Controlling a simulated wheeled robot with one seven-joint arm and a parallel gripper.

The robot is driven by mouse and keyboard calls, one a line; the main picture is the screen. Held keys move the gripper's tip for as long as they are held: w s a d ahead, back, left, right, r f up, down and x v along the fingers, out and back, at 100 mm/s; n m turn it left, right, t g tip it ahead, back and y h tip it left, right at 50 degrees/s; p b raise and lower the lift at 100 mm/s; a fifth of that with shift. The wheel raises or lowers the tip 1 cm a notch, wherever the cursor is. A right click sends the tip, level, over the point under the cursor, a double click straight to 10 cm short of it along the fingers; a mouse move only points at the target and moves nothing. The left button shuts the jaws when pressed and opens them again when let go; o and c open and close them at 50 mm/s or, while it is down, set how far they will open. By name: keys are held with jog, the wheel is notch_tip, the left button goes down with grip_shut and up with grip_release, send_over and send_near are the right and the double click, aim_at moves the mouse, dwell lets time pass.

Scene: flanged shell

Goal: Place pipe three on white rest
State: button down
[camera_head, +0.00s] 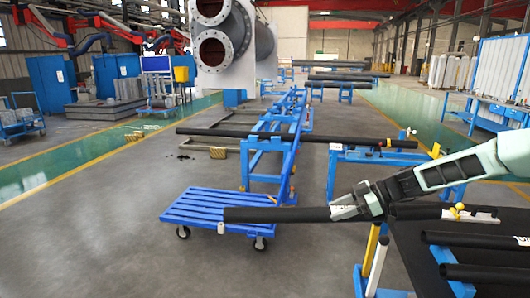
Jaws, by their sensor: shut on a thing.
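My gripper (343,209) is shut on a black pipe (275,214). The pipe is held roughly level, and its left part reaches out over the blue cart. A dark length also shows to the right of my gripper, but my wrist partly hides where it joins. A white piece (484,216) lies at the rack on the right, near a yellow knob (458,207); I cannot tell whether it is the white rest. Two more black pipes (480,241) (488,274) lie on the dark rack at the lower right. No number shows on the held pipe.
A blue flat cart (190,207) stands below the held pipe. Behind it a long black pipe (250,134) spans blue stands (265,160). A white and yellow post (377,266) stands at the rack's left edge. Open floor lies at the lower left.

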jog(key=shift+s+d+f+m+t, duration=0.4)
jog(key=shift+s+m+t, duration=0.1)
jog(key=shift+m+t, duration=0.1)
jog(key=s+d+f+m+t+h, duration=1)
jog(key=s+f+m+h, duration=0.25)
jog(key=m, duration=0.25)
notch_tip(320, 180, down, 10)
jog(key=b, duration=1)
jog(key=shift+w+f, duration=0.2)
jog(key=shift+w, duration=0.2)
jog(key=shift+g+y, duration=0.25)
jog(key=shift+g, duration=0.05)
jog(key=shift+r, duration=0.1)
